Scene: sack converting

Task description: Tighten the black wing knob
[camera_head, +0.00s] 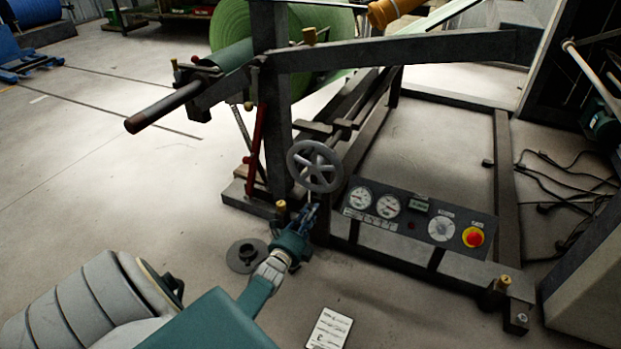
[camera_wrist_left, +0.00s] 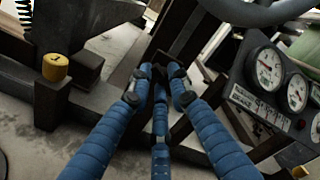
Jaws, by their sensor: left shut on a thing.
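My left gripper (camera_head: 308,213) reaches in from the lower left to the machine frame, just below the grey handwheel (camera_head: 315,166) and left of the gauge panel. In the left wrist view its blue fingers (camera_wrist_left: 159,78) come together at their black tips and are shut on a small dark thing. This appears to be the black wing knob (camera_wrist_left: 159,72), mostly hidden between the fingertips. Its wings and how far it is turned cannot be made out. My right gripper is in neither view.
The gauge panel (camera_head: 415,217) with a red button stands close on the right. A yellow-capped post (camera_wrist_left: 55,68) is left of the fingers. A round dark disc (camera_head: 246,256) and a white sheet (camera_head: 328,329) lie on the floor. Cables (camera_head: 560,180) lie at the right.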

